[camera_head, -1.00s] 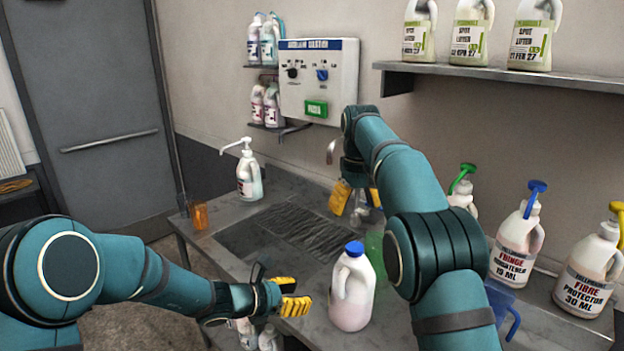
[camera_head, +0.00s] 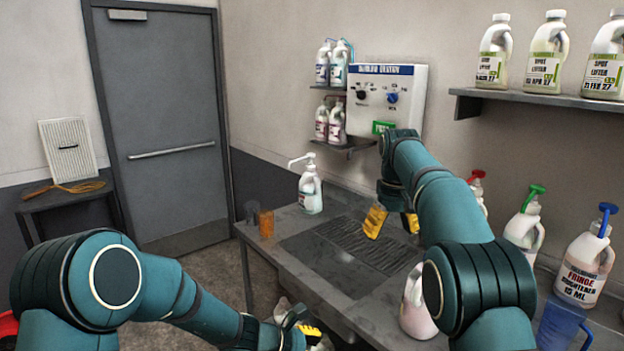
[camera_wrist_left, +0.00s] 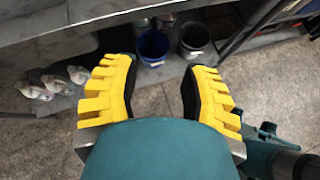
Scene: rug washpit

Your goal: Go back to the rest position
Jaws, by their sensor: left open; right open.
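My right gripper (camera_head: 391,221) has yellow fingers that stand apart with nothing between them. It hangs over the drain grate of the grey bench in the head view, below the control box. My left gripper (camera_head: 309,334) is low, at the front edge of the bench, and partly hidden by its own arm. In the left wrist view its yellow fingers (camera_wrist_left: 160,95) are spread wide and empty, above the floor and the bench's lower shelf.
A white jug (camera_head: 415,305) stands on the grey bench (camera_head: 318,255), partly behind my right arm. A white pump bottle (camera_head: 310,190) and an amber cup (camera_head: 266,224) stand at its far end. Pump jugs (camera_head: 583,265) line the right. Buckets (camera_wrist_left: 153,46) sit below.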

